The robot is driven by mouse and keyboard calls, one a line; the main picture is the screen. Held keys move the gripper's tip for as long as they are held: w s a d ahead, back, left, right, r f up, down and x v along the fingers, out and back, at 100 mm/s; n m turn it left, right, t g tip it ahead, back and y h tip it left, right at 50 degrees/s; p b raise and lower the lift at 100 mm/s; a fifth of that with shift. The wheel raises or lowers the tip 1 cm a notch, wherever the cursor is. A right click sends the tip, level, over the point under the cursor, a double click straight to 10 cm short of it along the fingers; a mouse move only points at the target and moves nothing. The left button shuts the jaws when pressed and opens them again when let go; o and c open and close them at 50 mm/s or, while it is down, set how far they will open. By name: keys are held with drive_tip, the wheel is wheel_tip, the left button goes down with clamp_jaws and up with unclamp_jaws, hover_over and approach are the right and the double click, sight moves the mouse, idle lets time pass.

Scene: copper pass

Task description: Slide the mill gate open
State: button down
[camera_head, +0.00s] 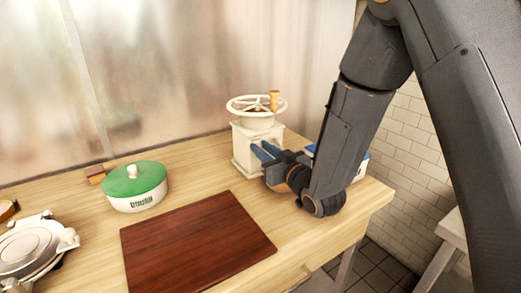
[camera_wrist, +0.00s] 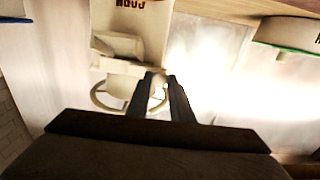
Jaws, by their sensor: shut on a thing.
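The cream mill (camera_head: 248,148) stands at the back of the wooden table, with a spoked wheel (camera_head: 240,104) and a wooden knob (camera_head: 274,98) on top. In the wrist view the mill (camera_wrist: 130,22) looks upside down, with dark lettering and a jutting cream part (camera_wrist: 125,62). My fingers (camera_wrist: 162,78) reach this part and are shut on a small pale piece, which seems to be the gate. The fingers hide most of it, so its exact position is unclear.
A white tin with a green lid (camera_head: 135,182) stands left of the mill. A dark red board (camera_head: 198,243) lies in front. A pale metal appliance (camera_head: 32,245) is at far left. A small wooden block (camera_head: 95,173) is near the back wall. My arm covers the right end.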

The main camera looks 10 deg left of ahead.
drive_tip(key=c, duration=1.6)
unclamp_jaws()
drive_tip(key=shift+s+a, duration=0.3)
drive_tip(key=shift+w+d, duration=0.1)
drive_tip(key=shift+d, duration=0.05)
drive_tip(key=b+v, duration=0.2)
drive_tip(key=v, duration=0.5)
drive_tip(key=shift+s+d, duration=0.3)
